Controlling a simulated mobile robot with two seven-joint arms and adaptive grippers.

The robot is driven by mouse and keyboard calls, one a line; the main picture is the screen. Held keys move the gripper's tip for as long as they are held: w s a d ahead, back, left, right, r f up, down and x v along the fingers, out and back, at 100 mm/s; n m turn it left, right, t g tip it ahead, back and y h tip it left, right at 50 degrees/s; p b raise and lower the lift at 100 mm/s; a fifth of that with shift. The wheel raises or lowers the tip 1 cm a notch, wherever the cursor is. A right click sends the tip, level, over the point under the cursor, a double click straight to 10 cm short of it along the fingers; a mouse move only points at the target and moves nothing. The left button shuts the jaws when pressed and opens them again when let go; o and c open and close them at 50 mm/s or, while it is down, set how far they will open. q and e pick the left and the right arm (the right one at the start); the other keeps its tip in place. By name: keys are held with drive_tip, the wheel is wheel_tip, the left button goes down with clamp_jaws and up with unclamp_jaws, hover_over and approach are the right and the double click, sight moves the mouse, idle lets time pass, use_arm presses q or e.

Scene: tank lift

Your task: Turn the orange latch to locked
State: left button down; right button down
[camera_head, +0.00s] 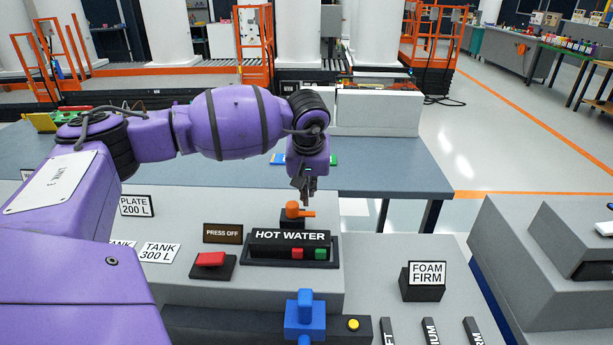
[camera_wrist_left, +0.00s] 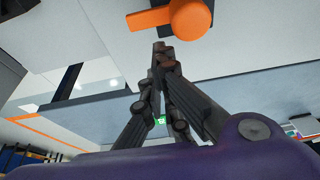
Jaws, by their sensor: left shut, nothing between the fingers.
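The orange latch (camera_head: 293,210) sits on a small dark block on the grey console, just behind the HOT WATER panel (camera_head: 290,247). Its handle points to the right in the head view. My left gripper (camera_head: 306,201) hangs down from its purple arm right above and behind the latch. It is shut and empty. In the left wrist view the orange latch (camera_wrist_left: 188,18) is at the top edge, partly cut off, and the shut fingertips (camera_wrist_left: 161,47) point at it with a small gap showing. I cannot tell whether they touch. My right gripper is not in view.
In front of the latch are red and green buttons in the HOT WATER panel, a red press-off button (camera_head: 210,259), a blue lever (camera_head: 305,315) and a yellow button (camera_head: 353,324). A FOAM FIRM sign (camera_head: 427,273) stands at right. A blue-grey table (camera_head: 400,165) lies behind.

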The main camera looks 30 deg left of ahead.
use_arm(q)
drive_tip(key=shift+s+d+r, duration=0.1)
drive_tip(key=shift+s+d, duration=0.1)
drive_tip(key=shift+s, duration=0.2)
drive_tip(key=shift+d+f, duration=0.1)
drive_tip(key=shift+f, duration=0.15)
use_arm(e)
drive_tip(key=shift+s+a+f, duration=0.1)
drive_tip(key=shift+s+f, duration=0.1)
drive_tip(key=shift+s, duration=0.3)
use_arm(q)
drive_tip(key=shift+s+d+m, duration=0.1)
drive_tip(key=shift+m, duration=0.2)
drive_tip(key=shift+d+m, duration=0.15)
drive_tip(key=shift+m, duration=0.15)
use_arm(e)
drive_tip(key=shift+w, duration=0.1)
